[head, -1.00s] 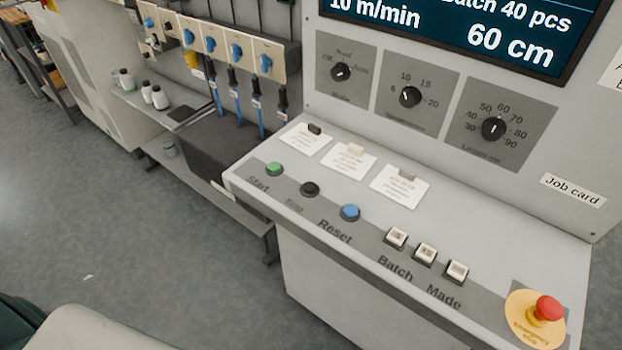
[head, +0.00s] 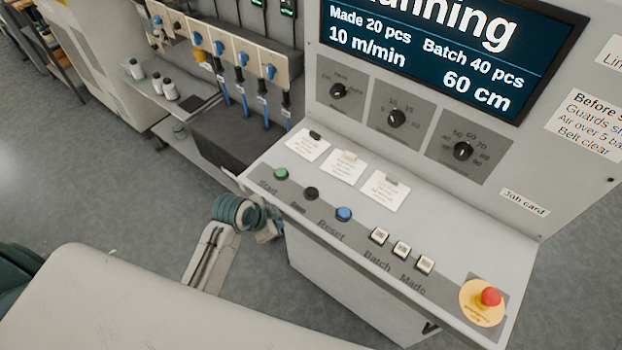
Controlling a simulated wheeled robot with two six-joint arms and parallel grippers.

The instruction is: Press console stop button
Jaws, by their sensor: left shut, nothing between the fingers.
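The console (head: 470,215) has a sloped panel with a row of controls. The black stop button (head: 311,193) sits between the green Start button (head: 281,174) and the blue Reset button (head: 344,214); its label is blurred. My left gripper (head: 270,229) is shut and empty, low beside the console's left front edge. It is below and left of the black button, apart from it, and its tips are hard to make out. My right gripper is not in view.
A red emergency knob (head: 490,297) on a yellow disc stands at the panel's right end. Three white square buttons (head: 401,249) lie between it and Reset. The screen (head: 450,55) reads running, made 20 pcs. Cards (head: 345,168) lie behind the buttons.

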